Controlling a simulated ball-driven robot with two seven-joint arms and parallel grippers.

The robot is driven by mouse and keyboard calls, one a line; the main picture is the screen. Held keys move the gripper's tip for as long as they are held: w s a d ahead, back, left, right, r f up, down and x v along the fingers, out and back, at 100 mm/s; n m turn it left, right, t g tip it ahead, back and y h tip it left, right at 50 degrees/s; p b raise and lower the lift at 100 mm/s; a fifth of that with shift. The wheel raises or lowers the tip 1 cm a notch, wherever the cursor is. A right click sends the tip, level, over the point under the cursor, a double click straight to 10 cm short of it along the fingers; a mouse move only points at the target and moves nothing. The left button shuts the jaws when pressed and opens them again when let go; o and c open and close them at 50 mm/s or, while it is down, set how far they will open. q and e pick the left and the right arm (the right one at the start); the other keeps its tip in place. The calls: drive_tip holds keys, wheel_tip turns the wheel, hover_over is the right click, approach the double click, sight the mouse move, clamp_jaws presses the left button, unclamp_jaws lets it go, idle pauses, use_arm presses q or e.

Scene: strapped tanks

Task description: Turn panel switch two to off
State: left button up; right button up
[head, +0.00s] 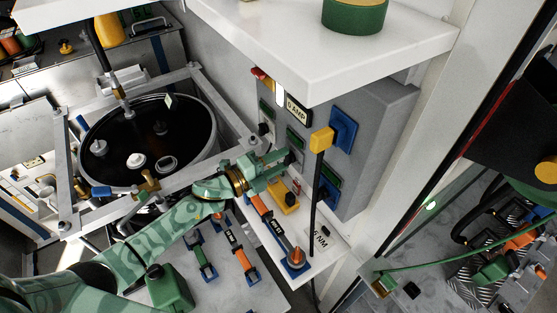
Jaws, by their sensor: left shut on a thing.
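The grey panel (375,125) stands under a white shelf on the right. Its face carries green switch plates, one of them at the upper left (267,109), another at the middle (296,139) and one lower right (331,175). My left gripper (290,159) reaches in from the left and is shut at the panel's face, just below the middle plate. What it grips looks like a panel switch, mostly hidden by the fingers. The switch's number and setting cannot be read. My right gripper is not in view.
A yellow-topped black post (321,140) stands close right of my gripper, before a blue panel fitting (343,130). The white shelf (330,55) overhangs. Below lie orange-handled tools (242,257) and a yellow block (285,198). A strapped black drum (190,131) is left.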

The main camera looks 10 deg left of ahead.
use_arm(q)
drive_tip(key=o, duration=1)
drive_tip(key=b+v, duration=0.3)
drive_tip(key=v, duration=1.3)
drive_tip(key=shift+s+a, duration=0.15)
